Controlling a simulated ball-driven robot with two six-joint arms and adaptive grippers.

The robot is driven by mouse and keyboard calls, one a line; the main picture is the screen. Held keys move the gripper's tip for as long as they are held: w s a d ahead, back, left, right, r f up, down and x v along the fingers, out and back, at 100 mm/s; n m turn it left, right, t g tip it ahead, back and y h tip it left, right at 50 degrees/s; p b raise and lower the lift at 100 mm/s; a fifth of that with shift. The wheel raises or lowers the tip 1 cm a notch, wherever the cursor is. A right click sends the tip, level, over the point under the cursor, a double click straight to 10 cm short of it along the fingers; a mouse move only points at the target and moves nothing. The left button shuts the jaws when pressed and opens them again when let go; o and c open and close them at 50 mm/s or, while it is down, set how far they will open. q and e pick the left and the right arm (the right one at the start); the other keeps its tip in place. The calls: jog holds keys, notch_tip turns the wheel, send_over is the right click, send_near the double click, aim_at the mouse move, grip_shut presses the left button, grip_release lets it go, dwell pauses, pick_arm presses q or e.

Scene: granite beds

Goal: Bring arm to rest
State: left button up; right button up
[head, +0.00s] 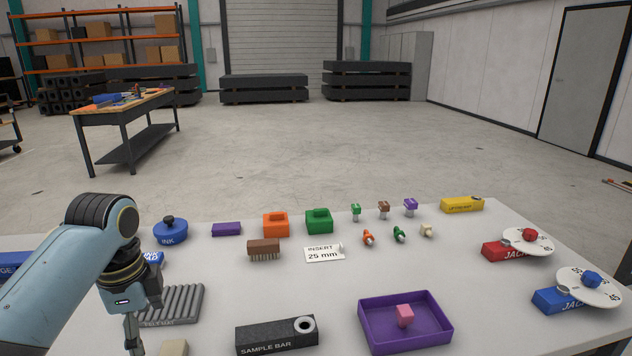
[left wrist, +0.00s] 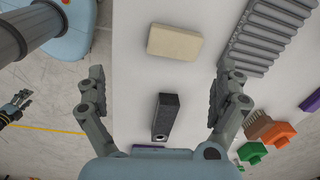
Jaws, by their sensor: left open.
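My left gripper (head: 133,335) hangs low over the near left of the pale granite bed, pointing down. In the left wrist view its two fingers (left wrist: 158,85) are spread wide and nothing is between them in their grip. A beige block (left wrist: 174,42) lies beyond the fingertips; it also shows at the bottom of the head view (head: 174,348). The dark sample bar (left wrist: 165,116) lies near it, apart from the fingers. A dark gripper, seemingly my right one (left wrist: 15,106), is small at the left edge of the left wrist view, off the bed; its jaws are unclear.
A grey ribbed rack (head: 172,306) is close beside the left gripper. The sample bar (head: 277,336) and a purple tray (head: 440,345) with a pink block (head: 405,315) lie to the right. Inkpad, stamps, plugs and two dial jacks (head: 585,288) stand farther off.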

pick_arm(q)
jog(key=s+d+r+n+t, duration=0.25)
jog(key=s+n, duration=0.35)
jog(key=s, duration=0.6)
jog(key=s+d+r+n+t, duration=0.1)
jog(key=s+r+n, duration=0.2)
jog(key=s+n, duration=0.55)
jog(key=s+a+f+m+g+b, duration=0.1)
jog(key=s+f+b, duration=0.15)
jog(key=f, duration=1.25)
jog(key=s+a+f+m+g+b, duration=0.1)
jog(key=a+f+b, duration=0.15)
jog(key=f, duration=1.25)
jog(key=s+f+g+b, duration=0.1)
jog(key=s+f+b, duration=0.3)
jog(key=s+f, duration=1.5)
notch_tip(320, 180, down, 3)
jog(key=shift+s+a+f+y+b, duration=0.1)
jog(key=shift+s+a+y+b, duration=0.05)
jog(key=shift+a+y+b, duration=0.2)
